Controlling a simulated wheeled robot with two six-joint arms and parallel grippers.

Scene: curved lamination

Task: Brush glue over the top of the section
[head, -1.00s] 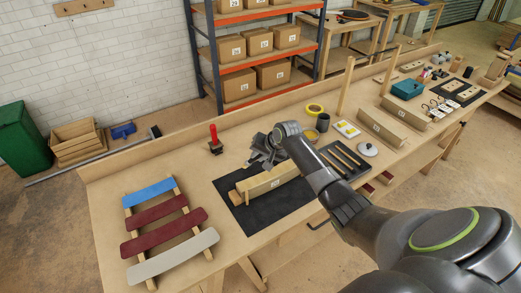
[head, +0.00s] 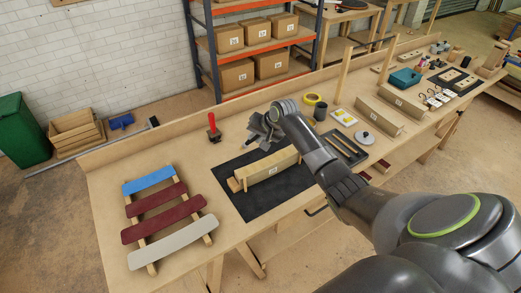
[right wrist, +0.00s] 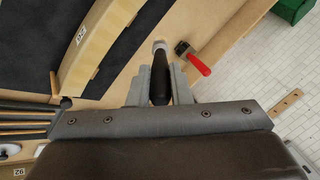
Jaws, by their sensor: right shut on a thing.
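The section (head: 268,171) is a pale curved wooden piece with a small label, lying on a black mat (head: 240,205) in the head view. Its curved edge also shows at upper left in the right wrist view (right wrist: 103,42). My right gripper (head: 258,133) is above the bench, just behind the section and apart from it. In the right wrist view its fingers (right wrist: 161,78) are shut on the dark handle of a brush (right wrist: 159,80), whose pale end points away from the gripper. Any glue on the bristles cannot be made out. My left gripper is not in view.
A red-handled clamp (head: 212,128) stands behind the mat. Curved coloured slats (head: 160,210) lie on a frame at left.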

